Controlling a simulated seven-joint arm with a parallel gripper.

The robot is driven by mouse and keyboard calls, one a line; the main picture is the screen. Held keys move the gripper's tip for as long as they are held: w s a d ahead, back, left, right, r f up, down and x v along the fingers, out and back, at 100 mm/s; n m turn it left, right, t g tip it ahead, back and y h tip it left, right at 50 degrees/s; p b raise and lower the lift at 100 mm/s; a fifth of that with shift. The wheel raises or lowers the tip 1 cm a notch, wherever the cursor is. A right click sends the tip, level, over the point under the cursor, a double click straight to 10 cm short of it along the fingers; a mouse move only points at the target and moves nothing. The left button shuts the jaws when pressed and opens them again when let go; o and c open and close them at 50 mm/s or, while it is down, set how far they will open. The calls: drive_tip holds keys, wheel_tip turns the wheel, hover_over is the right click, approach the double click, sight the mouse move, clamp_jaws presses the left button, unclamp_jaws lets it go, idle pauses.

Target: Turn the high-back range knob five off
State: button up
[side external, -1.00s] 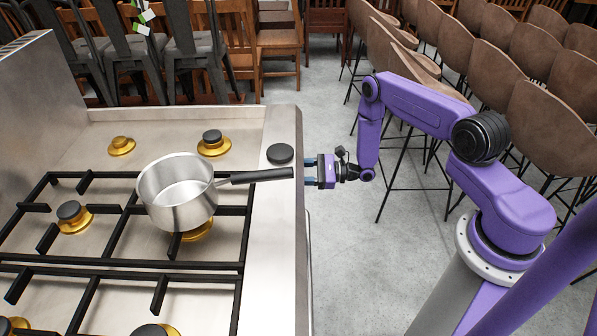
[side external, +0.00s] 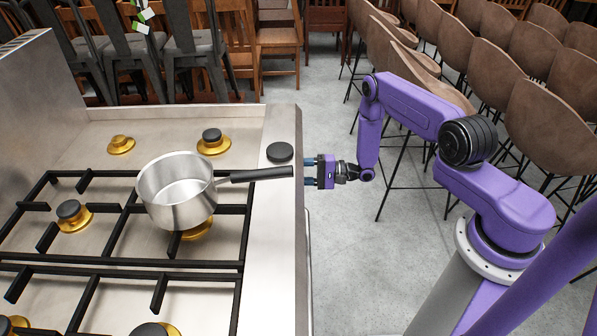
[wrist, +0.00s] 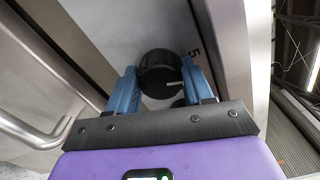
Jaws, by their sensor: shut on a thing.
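The range (side external: 278,215) is a steel stove on the left in the side view, with its front panel facing my arm. In the wrist view, knob five (wrist: 160,75) is a round black knob with a pale pointer line, next to a printed "5". The pointer lies roughly sideways in that picture, towards the right. My gripper (side external: 312,171) is at the range's front; in the wrist view its two blue fingers (wrist: 160,88) are shut on the knob, one on each side. In the side view the knob is hidden by the range's front edge.
A black disc (side external: 280,153) lies on the front ledge. A rail (wrist: 35,135) shows in the wrist view. Brown chairs (side external: 550,120) stand behind my arm.

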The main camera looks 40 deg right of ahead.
drive_tip(key=shift+a+n, duration=0.15)
drive_tip(key=shift+n, duration=1.45)
drive_tip(key=o, duration=1)
drive_tip(key=shift+o, duration=0.2)
drive_tip(key=v, duration=1.7)
drive_tip(key=shift+d, duration=0.25)
drive_tip(key=shift+s+r+n, duration=0.1)
drive_tip(key=shift+s+n, duration=0.05)
drive_tip(key=shift+n, duration=0.15)
